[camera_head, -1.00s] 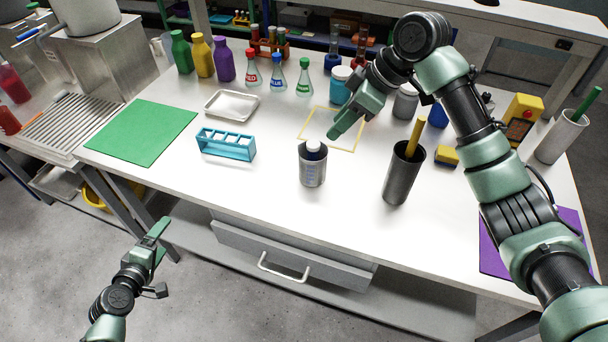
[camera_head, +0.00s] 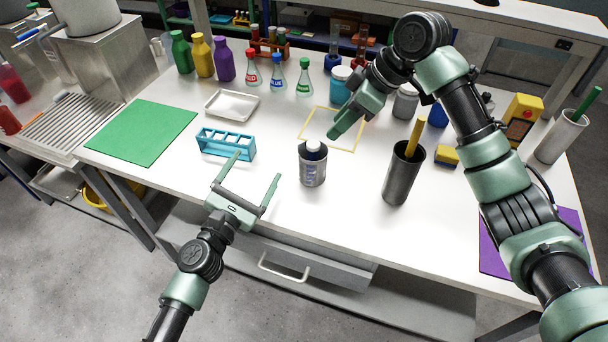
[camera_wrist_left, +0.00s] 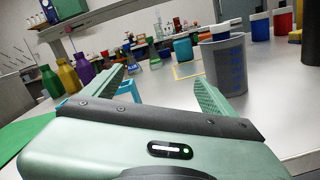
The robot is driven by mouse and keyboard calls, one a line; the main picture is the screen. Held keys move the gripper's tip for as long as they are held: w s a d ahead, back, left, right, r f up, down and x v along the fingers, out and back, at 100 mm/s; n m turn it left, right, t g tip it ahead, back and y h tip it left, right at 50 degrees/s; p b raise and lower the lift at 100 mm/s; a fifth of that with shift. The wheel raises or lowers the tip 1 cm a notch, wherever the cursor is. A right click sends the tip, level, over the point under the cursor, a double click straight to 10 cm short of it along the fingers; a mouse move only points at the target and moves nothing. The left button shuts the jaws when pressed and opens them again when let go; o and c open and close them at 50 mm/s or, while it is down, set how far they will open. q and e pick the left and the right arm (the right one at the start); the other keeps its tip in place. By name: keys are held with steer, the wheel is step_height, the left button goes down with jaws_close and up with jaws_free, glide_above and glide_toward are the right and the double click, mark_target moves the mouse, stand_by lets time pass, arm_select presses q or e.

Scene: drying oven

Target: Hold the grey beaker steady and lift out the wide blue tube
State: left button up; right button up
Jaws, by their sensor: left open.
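The grey beaker (camera_head: 312,172) stands upright on the white table, front centre, with graduation marks on its side. The blue tube (camera_head: 313,148) stands inside it; only its top with a pale rim shows above the beaker, and the rest is hidden. In the left wrist view the beaker (camera_wrist_left: 225,66) is beyond the right finger, with the tube's top (camera_wrist_left: 220,32) above it. My left gripper (camera_head: 257,167) is open and empty, left of the beaker and apart from it. My right gripper (camera_head: 336,131) is behind and right of the beaker, apart from it; its fingers overlap in view.
A blue test tube rack (camera_head: 226,145) stands close beyond my left gripper. A dark cylinder (camera_head: 402,177) with a yellow rod stands right of the beaker. The table in front of the beaker is clear.

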mark_target(308, 172)
arm_select(q)
steer(key=d+n, duration=0.1)
steer(key=d, duration=0.3)
steer(key=d+f+n+g+h, duration=0.1)
steer(key=d, duration=0.2)
steer(key=d+n, duration=0.1)
steer(key=d, duration=0.3)
steer(key=shift+d+f+n, duration=0.2)
steer(key=shift+d+n, duration=0.1)
steer(key=shift+w+f, duration=0.15)
steer(key=shift+w, duration=0.15)
steer(key=x, duration=0.8)
steer(key=shift+a+f, duration=0.1)
steer(key=shift+f, duration=0.05)
steer(key=shift+s, duration=0.1)
steer(key=c, duration=1.4)
steer(key=shift+c, duration=0.2)
